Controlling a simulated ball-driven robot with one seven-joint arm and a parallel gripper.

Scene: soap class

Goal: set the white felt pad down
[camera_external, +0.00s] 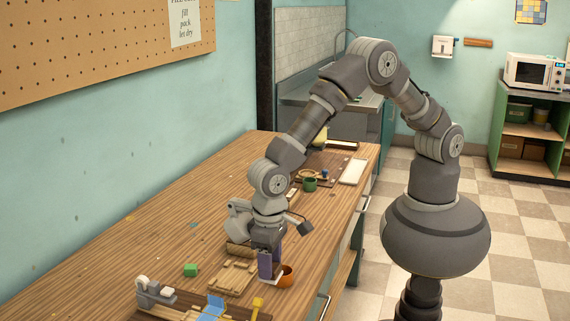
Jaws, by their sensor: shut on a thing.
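My gripper (267,276) points down over the near part of the wooden workbench (170,235). It is shut on a thin white piece, which looks like the white felt pad (271,280). Only a pale edge of the pad shows at the fingertips; the fingers hide the rest. I cannot tell whether the pad touches the bench top.
A green block (190,270) lies left of the tray. A grey device (152,291), a blue piece (212,308) and a yellow tool (257,306) are at the near edge. A green cup (310,184) and a white slab (353,172) stand farther back. The bench's left side is mostly clear.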

